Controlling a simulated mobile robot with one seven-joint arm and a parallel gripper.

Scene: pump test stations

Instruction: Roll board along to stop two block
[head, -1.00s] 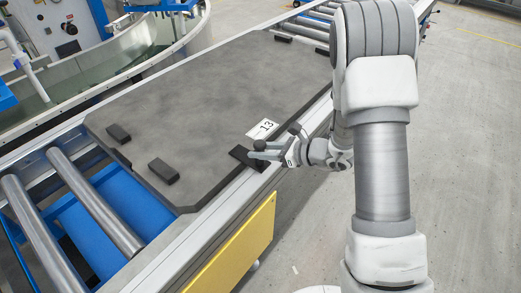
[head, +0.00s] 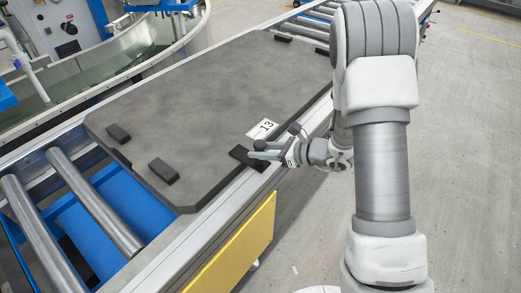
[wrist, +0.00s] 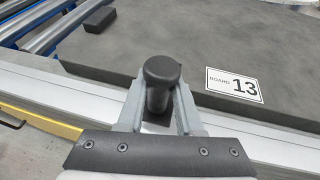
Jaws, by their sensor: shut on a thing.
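The board (head: 200,90) is a large dark grey plate with cut corners, lying flat on the roller conveyor. My gripper (head: 268,152) is at that edge, beside the label. In the wrist view its two fingers are shut around a dark upright round-topped post (wrist: 161,72). The post's foot is hidden. A black plate (head: 243,159) lies under the fingertips at the board's edge. I cannot make out a stop two block in either view.
Black blocks (head: 163,171) stand near the board's corners. Bare steel rollers (head: 95,203) lie in front of the board, and more rollers lie beyond its far end. A yellow panel (head: 240,248) hangs on the conveyor's near side. A curved tank (head: 120,60) stands left. The floor right is clear.

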